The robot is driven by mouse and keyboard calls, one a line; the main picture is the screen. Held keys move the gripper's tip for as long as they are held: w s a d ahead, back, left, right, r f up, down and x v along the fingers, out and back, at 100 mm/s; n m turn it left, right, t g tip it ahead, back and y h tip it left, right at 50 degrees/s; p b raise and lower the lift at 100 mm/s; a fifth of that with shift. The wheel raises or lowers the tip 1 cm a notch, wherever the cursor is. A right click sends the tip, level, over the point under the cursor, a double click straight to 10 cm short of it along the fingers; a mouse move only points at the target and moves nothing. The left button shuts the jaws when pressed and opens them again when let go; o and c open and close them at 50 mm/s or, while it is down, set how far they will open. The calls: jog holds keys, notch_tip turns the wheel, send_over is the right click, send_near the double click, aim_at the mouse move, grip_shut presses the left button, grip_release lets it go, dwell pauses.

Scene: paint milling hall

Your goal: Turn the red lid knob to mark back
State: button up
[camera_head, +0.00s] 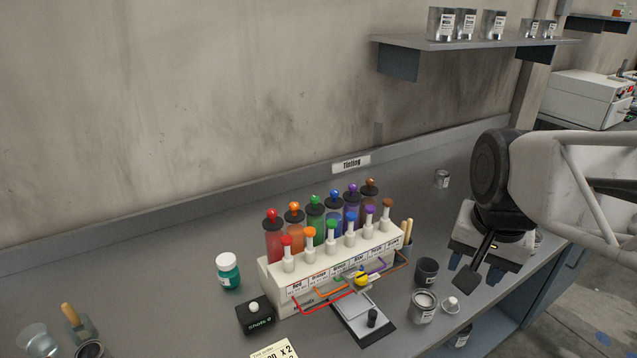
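A red lid knob (272,213) tops the leftmost canister (275,243) in the back row of the tinting rack (330,276). A second red knob (287,240) caps the white pump in front of it, above the label "Red". Any marks around the lid knob are too small to read. My gripper (478,258) hangs at the right, over the table's right part, well apart from the rack and both red knobs. A dark, flat paddle-like part points down from it; I cannot tell whether it is held or how the fingers stand.
Other canisters with orange, green, blue, purple and brown knobs stand close beside the red one. A teal jar (228,271) and a black box (255,315) are left of the rack. A scale (365,318), dark cup (427,271) and open can (422,307) stand in front and right.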

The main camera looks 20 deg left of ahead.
jog(key=w+a+r+m, duration=0.2)
jog(key=w+a, duration=0.4)
jog(key=a, duration=0.2)
jog(key=m+g, duration=0.2)
jog(key=m, duration=0.5)
send_over(272, 211)
jog(key=shift+f, duration=0.35)
jog(key=shift+f, duration=3.9)
